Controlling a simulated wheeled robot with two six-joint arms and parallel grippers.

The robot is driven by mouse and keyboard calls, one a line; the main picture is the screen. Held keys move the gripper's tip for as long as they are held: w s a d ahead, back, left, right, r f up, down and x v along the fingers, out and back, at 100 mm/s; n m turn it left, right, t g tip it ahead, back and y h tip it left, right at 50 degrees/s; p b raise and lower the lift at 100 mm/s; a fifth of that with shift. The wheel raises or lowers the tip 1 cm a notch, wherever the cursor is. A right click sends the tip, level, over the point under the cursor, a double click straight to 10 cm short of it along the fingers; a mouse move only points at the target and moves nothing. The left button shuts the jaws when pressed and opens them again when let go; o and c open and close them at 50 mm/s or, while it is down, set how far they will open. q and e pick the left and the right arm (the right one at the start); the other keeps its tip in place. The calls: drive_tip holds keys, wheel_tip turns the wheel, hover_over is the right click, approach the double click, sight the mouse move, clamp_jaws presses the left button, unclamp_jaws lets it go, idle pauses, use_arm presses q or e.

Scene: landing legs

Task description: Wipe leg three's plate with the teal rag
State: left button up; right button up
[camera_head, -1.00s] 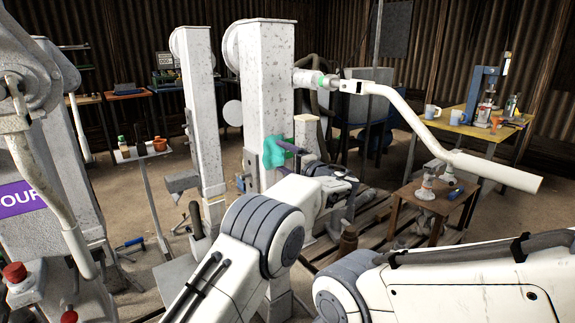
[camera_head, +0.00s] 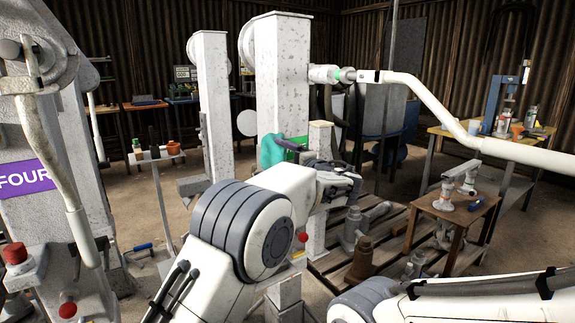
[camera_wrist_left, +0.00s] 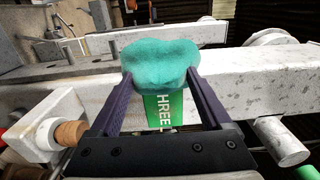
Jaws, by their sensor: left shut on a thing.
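The teal rag (camera_head: 270,151) is a soft lump between the fingertips of my left gripper (camera_head: 284,146). In the left wrist view the rag (camera_wrist_left: 160,66) sits squeezed between the two dark fingers of my left gripper (camera_wrist_left: 160,82), against the white speckled leg. The green plate (camera_wrist_left: 164,112) on leg three shows between the fingers, with the letters "HREE"; the rag hides its far end. In the head view the plate (camera_head: 297,143) shows just right of the rag. I cannot tell how firmly the rag touches it. My right gripper is not in view.
A white crank arm (camera_head: 430,98) reaches out from leg three to the right. Leg four with its purple plate (camera_head: 27,178) stands close at the left. A small brown table (camera_head: 447,207) and a wooden pallet (camera_head: 387,235) are at the right.

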sight(281, 158)
use_arm(q)
drive_tip(key=shift+s+a, duration=0.1)
drive_tip(key=shift+a, duration=0.35)
drive_tip(key=shift+s+d+b, duration=0.2)
drive_tip(key=shift+s+b, duration=0.05)
drive_tip(key=shift+b, duration=0.1)
drive_tip(key=b+v, duration=0.2)
drive_tip(key=v, duration=0.1)
drive_tip(key=shift+s+d+f, duration=0.1)
drive_tip(key=shift+s+d, duration=0.05)
drive_tip(key=shift+d, duration=0.15)
drive_tip(key=shift+s+d+b, duration=0.35)
drive_tip(key=shift+s+d, duration=0.1)
drive_tip(key=shift+s, duration=0.15)
drive_tip(key=shift+s+d, duration=0.1)
drive_tip(key=shift+s, duration=0.1)
drive_tip(key=b+v, duration=0.1)
drive_tip(key=v, duration=0.2)
